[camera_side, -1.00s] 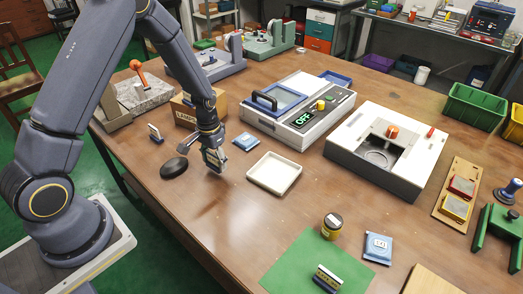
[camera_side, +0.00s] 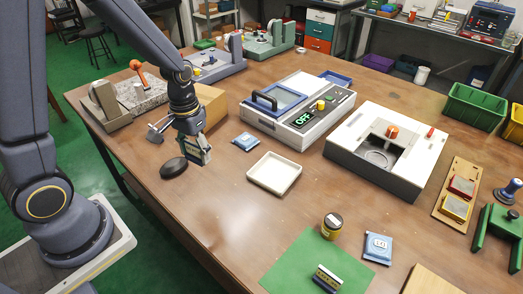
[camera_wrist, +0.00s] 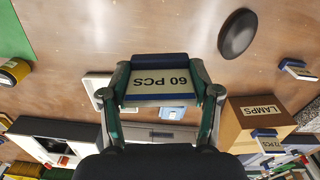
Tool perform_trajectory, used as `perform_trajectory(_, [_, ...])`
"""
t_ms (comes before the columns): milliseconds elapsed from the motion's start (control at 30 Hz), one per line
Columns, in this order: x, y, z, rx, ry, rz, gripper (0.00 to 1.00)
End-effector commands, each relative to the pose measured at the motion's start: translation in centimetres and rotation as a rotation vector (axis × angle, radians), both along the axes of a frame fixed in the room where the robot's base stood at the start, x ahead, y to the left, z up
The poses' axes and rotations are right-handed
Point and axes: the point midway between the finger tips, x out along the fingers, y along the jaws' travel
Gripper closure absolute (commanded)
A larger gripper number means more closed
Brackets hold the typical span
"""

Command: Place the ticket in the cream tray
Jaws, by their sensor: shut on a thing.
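My gripper (camera_side: 196,150) is shut on a ticket, a small block with a cream face and blue edges. In the wrist view the ticket (camera_wrist: 159,84) sits between the fingertips and reads "60 PCS". The gripper holds it above the table, left of the cream tray. The cream tray (camera_side: 274,186) is a shallow, empty square dish lying flat on the table. In the wrist view the tray (camera_wrist: 96,81) is partly hidden behind a finger and the ticket.
A black puck (camera_side: 173,168) lies just below-left of the gripper. A blue packet (camera_side: 246,141) lies between gripper and OFF machine (camera_side: 300,108). Another labelled block (camera_side: 327,279) stands on the green mat.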

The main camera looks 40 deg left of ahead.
Motion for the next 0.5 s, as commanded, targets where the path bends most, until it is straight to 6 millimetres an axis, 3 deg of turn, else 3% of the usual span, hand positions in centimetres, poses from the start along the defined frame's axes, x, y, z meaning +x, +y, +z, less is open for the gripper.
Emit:
perform_trajectory(133, [4.3, -4.1, 0.2, 0.000, -0.005, -0.060, 0.75])
perform_trajectory(300, [6.2, -7.9, -0.4, 0.000, -0.005, -0.151, 0.75])
perform_trajectory(400, [6.6, -8.8, -1.1, 0.001, 0.004, -0.175, 0.75])
perform_trajectory(500, [8.5, -9.1, -2.0, 0.001, 0.004, -0.180, 0.75])
